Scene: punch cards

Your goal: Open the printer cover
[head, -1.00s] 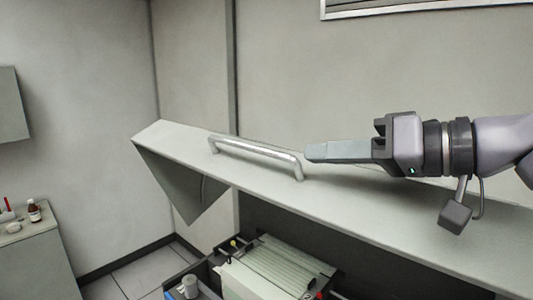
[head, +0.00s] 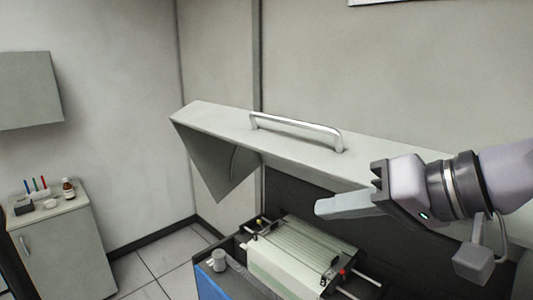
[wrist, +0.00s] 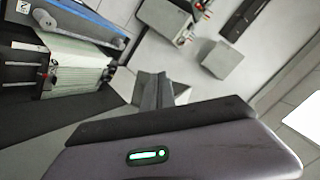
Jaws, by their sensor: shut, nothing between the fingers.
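The printer cover (head: 210,118) is a pale grey panel with a triangular side, tilted up above the printer in the head view. A silver bar handle (head: 297,130) is on its upper face. The printer (head: 300,255), with its ribbed pale roller unit, lies exposed below; it also shows in the wrist view (wrist: 75,68). My gripper (head: 322,207) is shut and empty. It is in front of the cover, below and to the right of the handle, and apart from the handle.
A grey cabinet (head: 65,250) stands at the left, with a brown bottle (head: 68,188) and several small items on top. A wall cabinet (head: 30,90) hangs above it. Tiled floor (head: 165,265) is free between the cabinet and the printer.

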